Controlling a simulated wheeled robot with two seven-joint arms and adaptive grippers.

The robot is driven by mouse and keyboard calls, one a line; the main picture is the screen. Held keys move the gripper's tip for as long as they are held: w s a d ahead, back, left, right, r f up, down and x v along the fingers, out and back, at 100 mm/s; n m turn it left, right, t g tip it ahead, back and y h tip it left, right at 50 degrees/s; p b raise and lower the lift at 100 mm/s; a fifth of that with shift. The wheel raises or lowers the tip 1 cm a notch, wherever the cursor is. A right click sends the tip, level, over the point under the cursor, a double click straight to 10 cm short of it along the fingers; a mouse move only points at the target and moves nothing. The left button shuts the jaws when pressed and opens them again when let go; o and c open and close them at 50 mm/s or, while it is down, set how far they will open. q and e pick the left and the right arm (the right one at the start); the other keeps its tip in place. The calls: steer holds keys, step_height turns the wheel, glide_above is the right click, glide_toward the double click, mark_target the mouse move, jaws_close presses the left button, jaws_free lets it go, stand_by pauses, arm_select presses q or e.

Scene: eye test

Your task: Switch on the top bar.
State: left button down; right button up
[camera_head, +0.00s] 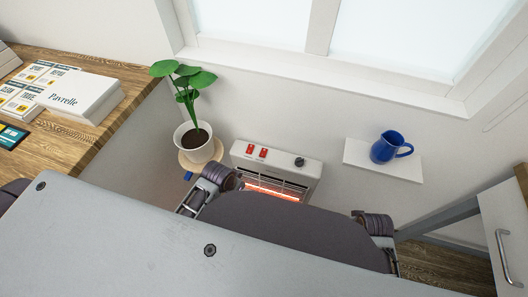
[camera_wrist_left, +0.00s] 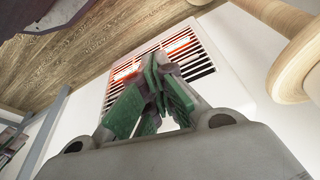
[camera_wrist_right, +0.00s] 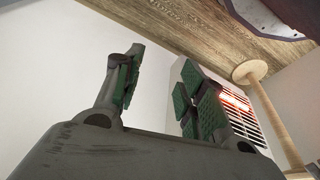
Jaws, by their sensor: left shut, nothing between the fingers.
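The heater (camera_head: 285,158) is a white box low against the wall. Its top carries two red switches, a left one (camera_head: 249,149) and a right one (camera_head: 263,153), and a black knob (camera_head: 300,162). I cannot tell how either switch is tipped. Behind the front grille (camera_head: 295,187) a low bar (camera_head: 268,191) glows orange; the upper part looks dark. My left gripper (camera_wrist_left: 163,65) is shut and empty in front of the grille in its wrist view. My right gripper (camera_wrist_right: 162,65) is open and empty, with the heater beyond its right finger. Both fingertips are hidden in the head view.
A potted plant (camera_head: 198,143) on a round wooden stand (camera_head: 187,163) is close left of the heater. A blue jug (camera_head: 384,150) stands on a white shelf (camera_head: 360,158) to the right. A wooden desk (camera_head: 60,140) with books is at left, a cabinet (camera_head: 500,225) at right.

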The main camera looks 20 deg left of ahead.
arm_select(q)
steer(key=w+d+r+m+g+h+b, duration=0.1)
steer(key=w+d+r+m+h+b, duration=0.15)
steer(key=w+d+r+m, duration=0.6)
steer(key=w+a+r+m+g, duration=0.2)
steer(key=w+a+r+m, duration=0.4)
steer(key=w+r, duration=0.3)
steer(key=shift+w+m+g+p, duration=0.15)
steer(key=shift+m+g+p, duration=0.2)
steer(key=shift+g, duration=0.05)
arm_select(e)
steer(key=s+f, duration=0.3)
steer(key=f, duration=0.9)
steer(key=s+f, duration=0.4)
steer(key=f, duration=0.9)
steer(key=shift+d+g, duration=0.15)
steer(key=shift+g, duration=0.15)
arm_select(q)
steer(key=shift+d+f, duration=0.1)
arm_select(e)
steer(key=shift+w, duration=0.1)
